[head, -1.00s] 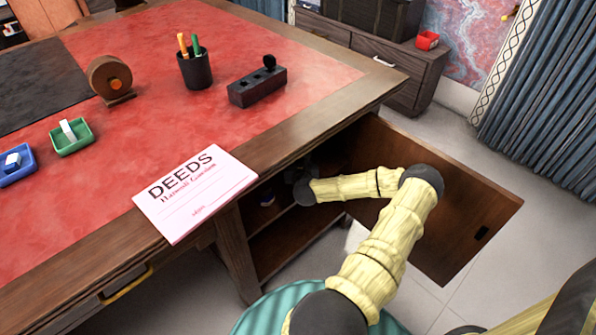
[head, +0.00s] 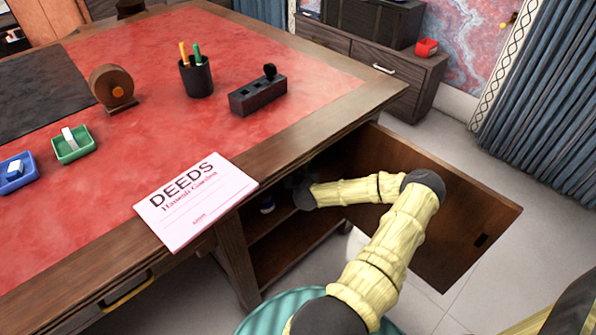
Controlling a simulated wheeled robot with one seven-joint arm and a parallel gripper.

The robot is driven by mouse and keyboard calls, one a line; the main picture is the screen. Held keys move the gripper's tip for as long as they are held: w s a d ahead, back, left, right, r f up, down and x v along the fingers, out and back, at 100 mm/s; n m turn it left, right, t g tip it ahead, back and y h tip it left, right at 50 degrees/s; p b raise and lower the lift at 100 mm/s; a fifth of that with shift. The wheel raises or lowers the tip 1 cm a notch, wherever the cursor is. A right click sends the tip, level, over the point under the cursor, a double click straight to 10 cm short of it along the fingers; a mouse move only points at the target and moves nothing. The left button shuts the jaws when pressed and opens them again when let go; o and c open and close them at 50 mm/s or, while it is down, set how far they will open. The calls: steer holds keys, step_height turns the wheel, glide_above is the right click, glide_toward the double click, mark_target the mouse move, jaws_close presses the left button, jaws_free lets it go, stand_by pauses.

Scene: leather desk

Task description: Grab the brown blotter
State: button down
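I cannot make out a brown blotter for certain. A round brown object with an orange centre (head: 113,88) stands on a small base on the red desk top; I cannot tell whether it is a blotter. My arm reaches into the open cabinet (head: 290,248) under the desk's right end. My gripper (head: 301,192) is a dark shape in the shaded opening, below the desk edge. Its fingers are too dark and small to read, and whatever is at them is hidden. A small blue and white thing (head: 267,206) lies inside the cabinet, left of the gripper.
The open cabinet door (head: 470,225) stands right of my arm. A DEEDS paper (head: 196,200) overhangs the desk edge. A pen cup (head: 196,77), a black holder (head: 258,94), a green tray (head: 73,146) and a blue tray (head: 17,173) sit on the desk. Floor is clear beyond the door.

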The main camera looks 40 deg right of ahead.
steer(key=r, duration=0.1)
steer(key=r+p, duration=0.1)
steer(key=shift+s+a+r, duration=0.15)
steer(key=shift+s+r, duration=0.05)
steer(key=shift+r, duration=0.1)
steer(key=s+a+p, duration=0.1)
steer(key=s+a, duration=0.3)
steer(key=s, duration=0.3)
steer(key=s+a+p, duration=0.1)
steer(key=s+a, duration=0.4)
steer(key=s, duration=0.3)
steer(key=shift+f+p, duration=0.15)
steer(key=shift+p, duration=0.15)
steer(key=shift+w, duration=0.15)
